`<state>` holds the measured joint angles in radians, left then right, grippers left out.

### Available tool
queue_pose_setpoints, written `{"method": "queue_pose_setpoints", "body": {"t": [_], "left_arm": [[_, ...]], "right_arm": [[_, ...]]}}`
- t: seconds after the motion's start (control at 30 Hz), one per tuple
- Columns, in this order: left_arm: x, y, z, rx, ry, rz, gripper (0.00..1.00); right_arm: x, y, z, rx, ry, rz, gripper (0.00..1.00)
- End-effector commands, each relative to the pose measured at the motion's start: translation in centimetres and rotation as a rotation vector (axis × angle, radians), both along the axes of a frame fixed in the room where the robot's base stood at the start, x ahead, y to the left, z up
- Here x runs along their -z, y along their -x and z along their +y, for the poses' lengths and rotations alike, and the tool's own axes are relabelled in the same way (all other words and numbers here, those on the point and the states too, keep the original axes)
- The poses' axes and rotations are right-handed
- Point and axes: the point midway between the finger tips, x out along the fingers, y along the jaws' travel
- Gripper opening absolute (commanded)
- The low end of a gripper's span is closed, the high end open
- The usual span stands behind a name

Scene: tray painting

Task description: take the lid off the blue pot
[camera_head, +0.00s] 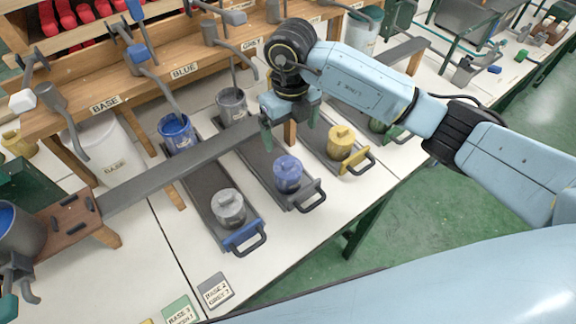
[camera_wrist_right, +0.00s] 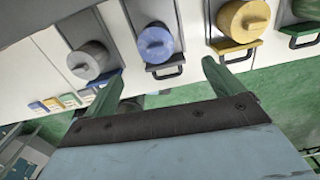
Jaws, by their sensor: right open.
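The blue pot (camera_head: 288,178) stands on a dark tray strip in the middle of the table. Its round blue lid (camera_head: 288,162) with a raised knob is on it. Both also show in the right wrist view, where the lid (camera_wrist_right: 155,40) lies beyond the fingertips. My right gripper (camera_head: 289,127) is open and empty, behind and above the blue pot in the head view, apart from it. Its two green fingers show spread in the right wrist view (camera_wrist_right: 160,80). My left gripper is not in view.
A grey lidded pot (camera_head: 229,208) and a yellow one (camera_head: 341,143) stand on trays at either side. A dark bar (camera_head: 180,168) crosses behind the pots. An open blue paint can (camera_head: 178,133) stands behind it. The table's front edge is close to the tray handles.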

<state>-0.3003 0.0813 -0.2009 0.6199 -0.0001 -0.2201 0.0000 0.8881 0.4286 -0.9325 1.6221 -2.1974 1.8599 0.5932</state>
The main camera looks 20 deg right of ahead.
Motion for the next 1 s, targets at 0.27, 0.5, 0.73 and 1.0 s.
{"method": "queue_pose_setpoints", "body": {"t": [0.27, 0.5, 0.73, 1.0], "left_arm": [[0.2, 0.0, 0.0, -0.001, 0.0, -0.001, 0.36], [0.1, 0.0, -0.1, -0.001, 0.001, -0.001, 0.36], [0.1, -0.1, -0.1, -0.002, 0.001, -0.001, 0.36], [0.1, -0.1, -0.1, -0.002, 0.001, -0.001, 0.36]], "right_arm": [[4.5, 0.0, 0.1, -0.001, -0.004, 0.001, 0.93], [6.5, 0.3, 0.5, -0.003, -0.006, 0.004, 0.93], [9.7, 0.5, 0.8, -0.002, -0.006, 0.002, 0.93], [10.2, 0.4, 0.7, -0.003, -0.005, 0.0, 0.93]]}}
